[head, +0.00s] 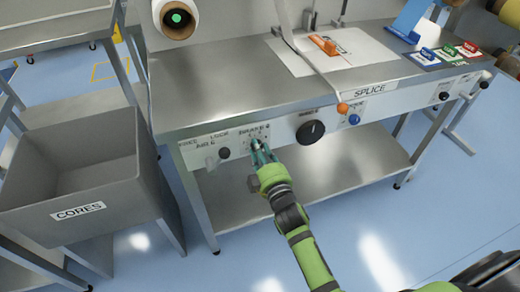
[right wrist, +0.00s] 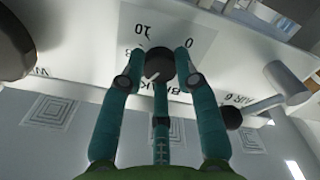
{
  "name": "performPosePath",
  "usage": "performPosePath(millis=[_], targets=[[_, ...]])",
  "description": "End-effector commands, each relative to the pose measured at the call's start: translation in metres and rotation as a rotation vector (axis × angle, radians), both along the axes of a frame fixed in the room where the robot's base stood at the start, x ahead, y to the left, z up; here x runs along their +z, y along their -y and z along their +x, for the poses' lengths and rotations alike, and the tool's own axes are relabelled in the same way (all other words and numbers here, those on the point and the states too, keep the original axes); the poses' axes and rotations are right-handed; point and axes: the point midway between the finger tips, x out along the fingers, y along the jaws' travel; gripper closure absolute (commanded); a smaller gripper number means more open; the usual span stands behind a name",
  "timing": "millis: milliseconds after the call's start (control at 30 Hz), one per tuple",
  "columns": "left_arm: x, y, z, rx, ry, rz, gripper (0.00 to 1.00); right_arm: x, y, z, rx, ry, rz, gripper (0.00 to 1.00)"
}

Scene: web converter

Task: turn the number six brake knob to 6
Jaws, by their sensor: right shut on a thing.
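The brake knob (right wrist: 160,66) is a small round black knob with a pale line on its face, on the white front panel of the bench. In the right wrist view, an upside-down 10 and 0 and part of the word BRAKE show around it. The pale line slants toward the picture's lower left; I cannot tell which number it marks. My right gripper (head: 260,156) is shut on the knob, its teal fingers around it, as the right wrist view also shows (right wrist: 160,75). In the head view the gripper mostly hides the knob. My left gripper is not in view.
A larger black knob (head: 311,131) is to the right of the gripper, and a black-ended AIR 6 lever (head: 224,153) is to its left. An orange-ended lever (head: 342,108) and a blue knob (head: 354,119) are farther right. A grey CORES bin (head: 95,208) stands left.

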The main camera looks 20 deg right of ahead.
Motion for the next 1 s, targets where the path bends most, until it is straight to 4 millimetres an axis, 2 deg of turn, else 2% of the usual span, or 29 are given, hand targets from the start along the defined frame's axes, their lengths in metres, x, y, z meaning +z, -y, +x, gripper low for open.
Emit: performPosePath(millis=[33,467,500,533,867,1000], targets=[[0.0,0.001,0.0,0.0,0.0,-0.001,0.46,-0.001,-0.005,-0.001,0.008,-0.002,0.01,1.0],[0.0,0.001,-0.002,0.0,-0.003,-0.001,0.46,0.001,-0.005,0.0,0.008,0.003,0.015,1.0],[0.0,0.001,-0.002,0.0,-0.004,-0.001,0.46,0.001,-0.005,0.0,0.008,0.003,0.015,0.56],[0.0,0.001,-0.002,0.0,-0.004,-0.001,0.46,0.001,-0.005,0.0,0.008,0.004,0.015,0.44],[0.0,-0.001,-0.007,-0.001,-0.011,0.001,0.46,0.001,-0.002,0.0,0.003,0.002,0.012,0.44],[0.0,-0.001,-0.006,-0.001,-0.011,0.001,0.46,0.001,-0.001,-0.01,0.002,0.002,0.011,0.44]])
